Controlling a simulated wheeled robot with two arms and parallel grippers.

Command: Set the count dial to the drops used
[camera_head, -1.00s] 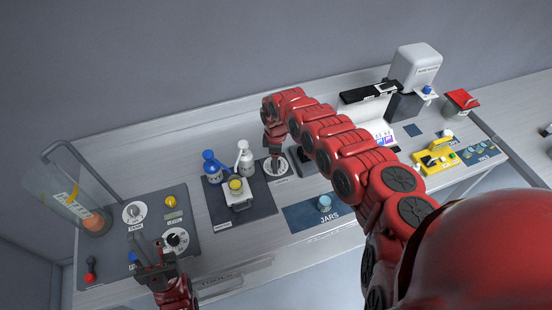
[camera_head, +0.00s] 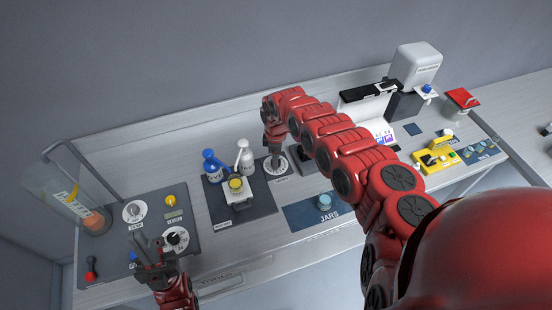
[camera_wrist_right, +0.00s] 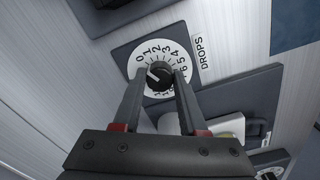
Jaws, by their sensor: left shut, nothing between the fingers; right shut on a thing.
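The count dial is a white disc with numbers around a black knob, labelled DROPS. It fills the top middle of the right wrist view (camera_wrist_right: 153,88) and also shows in the head view (camera_head: 284,169). My right gripper (camera_wrist_right: 158,80) points down at it, with its two fingers closed around the knob. A pale pointer mark on the knob faces the upper left, near the 0; the exact number is hard to tell. My left gripper (camera_head: 149,244) is shut and empty, over the front of the left panel.
A blue bottle (camera_head: 213,165) and a white bottle (camera_head: 244,160) stand left of the dial, behind a small stand with a yellow-topped jar (camera_head: 236,184). A clear tank (camera_head: 75,200) stands far left. A JARS mat (camera_head: 300,213) lies front right of the dial.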

